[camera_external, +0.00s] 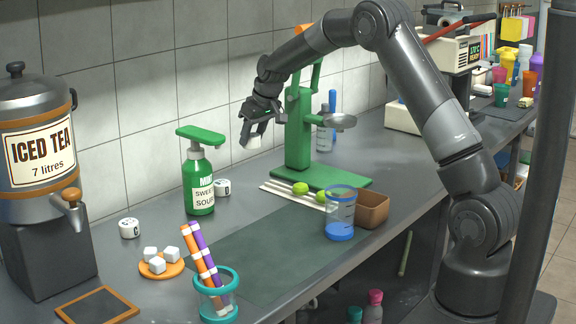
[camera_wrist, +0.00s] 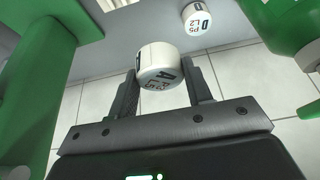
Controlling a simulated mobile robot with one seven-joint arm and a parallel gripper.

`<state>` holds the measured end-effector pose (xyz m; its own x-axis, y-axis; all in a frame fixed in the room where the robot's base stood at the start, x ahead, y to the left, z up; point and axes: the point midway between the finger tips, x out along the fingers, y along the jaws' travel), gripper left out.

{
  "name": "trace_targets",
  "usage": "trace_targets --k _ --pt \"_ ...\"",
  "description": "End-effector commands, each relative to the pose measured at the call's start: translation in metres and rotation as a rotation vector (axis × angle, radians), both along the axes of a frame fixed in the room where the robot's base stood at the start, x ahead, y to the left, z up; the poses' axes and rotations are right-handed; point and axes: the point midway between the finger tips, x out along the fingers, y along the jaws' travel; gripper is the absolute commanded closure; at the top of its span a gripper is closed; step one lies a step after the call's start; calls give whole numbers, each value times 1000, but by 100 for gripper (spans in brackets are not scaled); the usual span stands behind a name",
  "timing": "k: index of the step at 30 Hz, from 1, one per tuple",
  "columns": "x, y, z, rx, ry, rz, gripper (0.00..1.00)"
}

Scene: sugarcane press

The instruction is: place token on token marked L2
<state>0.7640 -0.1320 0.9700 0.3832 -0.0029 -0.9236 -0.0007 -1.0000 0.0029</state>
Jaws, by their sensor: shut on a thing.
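My gripper (camera_external: 256,130) is shut on a white round token (camera_external: 253,143), held in the air in front of the tiled wall, up and right of the green bottle. In the wrist view the held token (camera_wrist: 160,62) sits between both fingers; its lettering starts with A and is partly hidden. The token marked L2 (camera_wrist: 197,20) also bears D in the wrist view. A white token (camera_external: 222,187) stands on the counter right beside the green bottle, below and left of my gripper, apparently the L2 one. Another white token (camera_external: 129,228) lies farther left; its full marking is unreadable.
The green pump bottle (camera_external: 201,185) stands close beside the counter token. The green press (camera_external: 298,140) rises right of my gripper. An iced tea dispenser (camera_external: 40,160), orange plate of white cubes (camera_external: 161,267), clear cup (camera_external: 341,212) and brown box (camera_external: 371,209) stand around.

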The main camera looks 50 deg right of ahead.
Motion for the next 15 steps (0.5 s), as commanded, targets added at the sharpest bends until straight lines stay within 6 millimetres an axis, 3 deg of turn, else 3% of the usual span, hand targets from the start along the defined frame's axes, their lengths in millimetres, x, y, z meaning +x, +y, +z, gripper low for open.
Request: trace_targets --k 9,15 --pt "40 58 -43 -1 1 3 77" --pt "50 72 -53 -1 0 0 77"
